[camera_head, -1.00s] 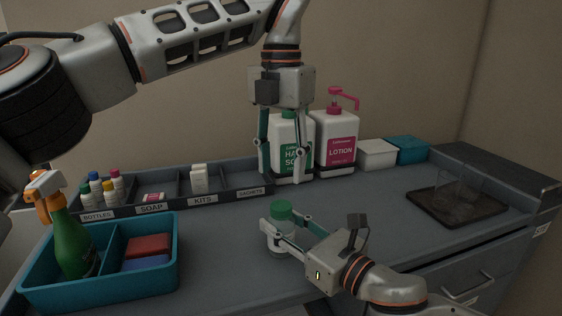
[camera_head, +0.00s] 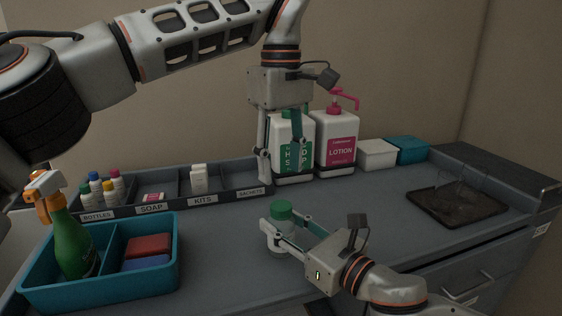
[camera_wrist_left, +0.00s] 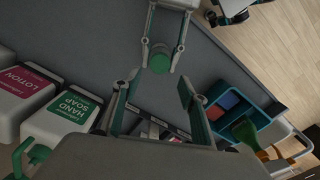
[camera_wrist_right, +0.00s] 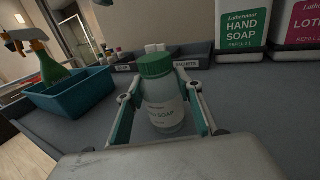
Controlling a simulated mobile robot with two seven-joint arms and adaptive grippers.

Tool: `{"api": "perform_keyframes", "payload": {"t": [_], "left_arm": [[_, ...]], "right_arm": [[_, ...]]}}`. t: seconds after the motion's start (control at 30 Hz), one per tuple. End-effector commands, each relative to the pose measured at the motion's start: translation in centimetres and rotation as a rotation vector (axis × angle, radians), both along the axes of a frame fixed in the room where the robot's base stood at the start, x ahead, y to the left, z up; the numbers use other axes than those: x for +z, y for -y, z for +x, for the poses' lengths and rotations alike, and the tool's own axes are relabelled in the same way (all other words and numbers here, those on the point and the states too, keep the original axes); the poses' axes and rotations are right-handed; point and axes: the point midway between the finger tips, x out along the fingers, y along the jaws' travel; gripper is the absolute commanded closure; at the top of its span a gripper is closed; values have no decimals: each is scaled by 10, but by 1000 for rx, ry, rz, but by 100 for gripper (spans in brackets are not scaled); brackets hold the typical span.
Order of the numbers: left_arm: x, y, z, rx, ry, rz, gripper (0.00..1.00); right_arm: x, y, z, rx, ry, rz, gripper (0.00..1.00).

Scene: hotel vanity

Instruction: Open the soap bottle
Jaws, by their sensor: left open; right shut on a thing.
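The soap bottle (camera_wrist_right: 165,112) is a small clear-white bottle with a green cap (camera_wrist_right: 156,66), upright on the counter. Its cap is on. My right gripper (camera_wrist_right: 158,100) is shut around the bottle's body, below the cap. In the head view the green cap (camera_head: 281,209) shows above the right fingers. My left gripper (camera_head: 281,165) is open and empty, pointing down, higher up and in front of the large hand soap bottle. In the left wrist view the green cap (camera_wrist_left: 159,62) lies beyond the left fingertips, apart from them.
The large hand soap bottle (camera_head: 304,130) and lotion pump bottle (camera_head: 338,128) stand at the back. A divided tray (camera_head: 232,178) runs along the wall. A teal caddy (camera_head: 172,275) with a green spray bottle (camera_head: 72,245) stands at left. A dark tray (camera_head: 430,210) with glasses is at right.

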Motion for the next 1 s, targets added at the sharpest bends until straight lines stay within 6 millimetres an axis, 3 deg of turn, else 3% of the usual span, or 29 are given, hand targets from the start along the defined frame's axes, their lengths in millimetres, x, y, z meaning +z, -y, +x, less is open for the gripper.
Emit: {"api": "perform_keyframes", "payload": {"t": [0.2,0.47,1.0], "left_arm": [[0,0,0,-286,0,0,57],[-6,0,0,-405,-2,0,57],[-74,0,0,-405,-2,0,57]], "right_arm": [[0,0,0,0,0,0,100],[0,0,0,0,0,0,100],[0,0,0,0,0,0,100]]}}
